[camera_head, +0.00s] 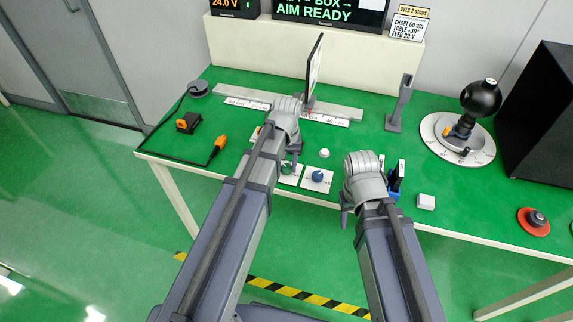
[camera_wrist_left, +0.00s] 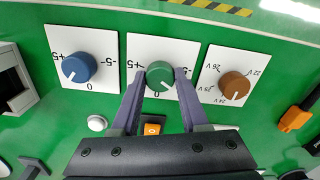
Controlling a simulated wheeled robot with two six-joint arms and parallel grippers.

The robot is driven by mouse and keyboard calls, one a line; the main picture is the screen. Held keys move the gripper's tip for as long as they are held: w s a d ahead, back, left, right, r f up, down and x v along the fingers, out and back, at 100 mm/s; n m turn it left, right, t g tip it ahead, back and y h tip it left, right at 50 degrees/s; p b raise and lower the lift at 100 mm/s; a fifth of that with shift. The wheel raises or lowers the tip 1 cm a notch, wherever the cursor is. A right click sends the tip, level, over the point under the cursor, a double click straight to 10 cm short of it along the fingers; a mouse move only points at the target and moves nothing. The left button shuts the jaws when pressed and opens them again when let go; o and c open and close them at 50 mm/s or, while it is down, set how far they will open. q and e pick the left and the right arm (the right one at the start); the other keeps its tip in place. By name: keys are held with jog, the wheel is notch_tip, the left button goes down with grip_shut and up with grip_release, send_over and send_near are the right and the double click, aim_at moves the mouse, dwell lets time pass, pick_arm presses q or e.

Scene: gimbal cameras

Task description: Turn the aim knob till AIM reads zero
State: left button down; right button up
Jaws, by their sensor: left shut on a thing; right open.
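A green knob (camera_wrist_left: 160,75) on a white plate marked 5 on the left and 0 below is between the fingers of my left gripper (camera_wrist_left: 160,78), which is shut on it. A white mark on the knob points to the lower right in the left wrist view. In the head view my left gripper (camera_head: 290,163) reaches down at the knob panels, its fingers partly hidden by the arm. My right gripper (camera_head: 346,213) is open and empty near the front edge. The display (camera_head: 325,14) reads AIM READY; its upper line is cut off.
A blue knob (camera_wrist_left: 79,68) and a brown knob (camera_wrist_left: 234,85) on white plates flank the green one. Behind stand a rail (camera_head: 235,101) with an upright plate, a grey post (camera_head: 398,105) and a black ball on a round dial (camera_head: 427,136). A cable with an orange connector (camera_head: 217,147) lies left.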

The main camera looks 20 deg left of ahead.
aim_at(287, 168)
dwell(0.4)
pick_arm(q)
jog(key=shift+c, duration=2.1)
grip_release()
jog(key=shift+r, duration=0.1)
notch_tip(287, 168, up, 8)
jog(key=p, duration=0.8)
jog(key=shift+f, duration=0.2)
jog(key=shift+s+d, duration=0.1)
jog(key=shift+s, duration=0.05)
jog(key=s+d+m+y, duration=0.1)
jog(key=s+d+m, duration=0.5)
jog(key=s+d, duration=0.4)
jog(key=s, duration=0.4)
